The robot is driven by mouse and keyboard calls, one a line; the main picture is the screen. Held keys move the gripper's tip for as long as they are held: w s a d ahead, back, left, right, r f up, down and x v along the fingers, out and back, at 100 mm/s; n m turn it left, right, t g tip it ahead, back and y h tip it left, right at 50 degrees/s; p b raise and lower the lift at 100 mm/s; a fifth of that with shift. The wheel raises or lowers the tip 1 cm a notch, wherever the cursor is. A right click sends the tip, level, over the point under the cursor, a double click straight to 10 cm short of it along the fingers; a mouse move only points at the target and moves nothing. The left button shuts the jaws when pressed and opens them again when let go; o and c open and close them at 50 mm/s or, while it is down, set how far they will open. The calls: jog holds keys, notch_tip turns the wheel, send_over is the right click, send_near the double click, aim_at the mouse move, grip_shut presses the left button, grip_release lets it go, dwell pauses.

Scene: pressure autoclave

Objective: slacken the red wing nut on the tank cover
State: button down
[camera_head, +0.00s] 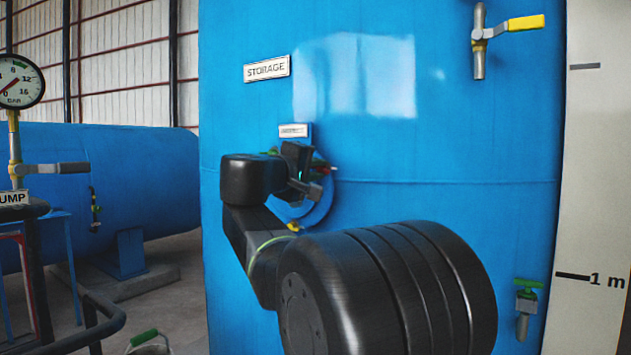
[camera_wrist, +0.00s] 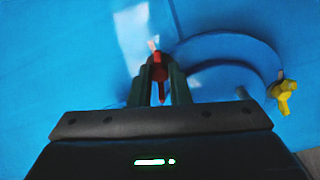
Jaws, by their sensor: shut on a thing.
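The red wing nut (camera_wrist: 159,72) shows in the wrist view between the two fingers of my gripper (camera_wrist: 158,88), which is shut on it. In the head view a bit of the red nut (camera_head: 332,169) shows just right of my gripper (camera_head: 310,185). The round blue tank cover (camera_wrist: 225,45) curves away to the right of the nut in the wrist view. In the head view the cover (camera_head: 322,212) is mostly hidden behind my arm. A yellow wing nut (camera_wrist: 283,93) sits on the cover's right edge in the wrist view, apart from my gripper.
The big blue tank (camera_head: 460,130) carries a STORAGE sign (camera_head: 267,68), a yellow-handled valve (camera_head: 510,28) at upper right and a green-handled valve (camera_head: 526,300) at lower right. A pressure gauge (camera_head: 20,82) stands at left.

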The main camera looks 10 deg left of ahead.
dwell(0.3)
jog(key=c, duration=1.4)
grip_release()
jog(key=shift+o, duration=0.2)
jog(key=b+v, duration=0.1)
jog(key=v, duration=1.3)
jog(key=shift+b, duration=0.3)
jog(key=shift+w, duration=0.1)
